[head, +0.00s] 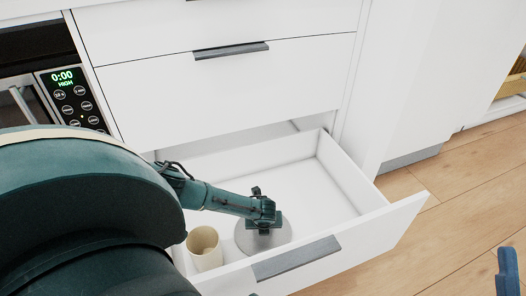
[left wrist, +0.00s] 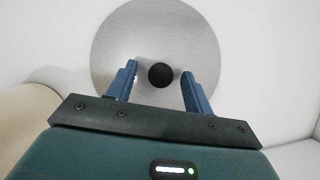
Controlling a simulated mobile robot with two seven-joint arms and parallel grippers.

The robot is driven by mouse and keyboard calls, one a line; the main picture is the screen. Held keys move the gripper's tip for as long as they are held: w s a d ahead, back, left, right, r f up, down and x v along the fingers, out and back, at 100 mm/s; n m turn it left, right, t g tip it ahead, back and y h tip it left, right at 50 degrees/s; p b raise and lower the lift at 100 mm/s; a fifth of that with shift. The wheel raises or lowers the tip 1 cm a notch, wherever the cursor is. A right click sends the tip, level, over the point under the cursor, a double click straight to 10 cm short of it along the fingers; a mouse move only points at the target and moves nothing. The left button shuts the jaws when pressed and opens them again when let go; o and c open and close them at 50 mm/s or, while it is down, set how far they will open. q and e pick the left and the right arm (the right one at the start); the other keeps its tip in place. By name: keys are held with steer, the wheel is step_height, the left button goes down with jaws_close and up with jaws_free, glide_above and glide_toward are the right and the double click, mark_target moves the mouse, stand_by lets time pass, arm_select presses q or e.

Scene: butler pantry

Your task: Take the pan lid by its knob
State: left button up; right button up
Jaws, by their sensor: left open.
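The pan lid (head: 279,234) is a round brushed-metal disc lying in the open white drawer. In the left wrist view the lid (left wrist: 150,30) shows with its round black knob (left wrist: 160,75) near the middle. My left gripper (head: 262,226) is above the lid in the head view and hides the knob there. In the left wrist view the left gripper (left wrist: 160,76) is open, with one blue finger on each side of the knob and gaps between. Whether the fingertips are level with the knob is hard to tell. A blue part of my right gripper (head: 508,271) shows at the lower right edge.
A cream cup (head: 204,248) stands in the drawer just left of the lid. The drawer (head: 385,222) is pulled out, with its walls around the lid. Its right part is empty. A microwave (head: 72,98) is at the left.

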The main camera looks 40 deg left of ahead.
arm_select(q)
jaws_close()
stand_by(0.6)
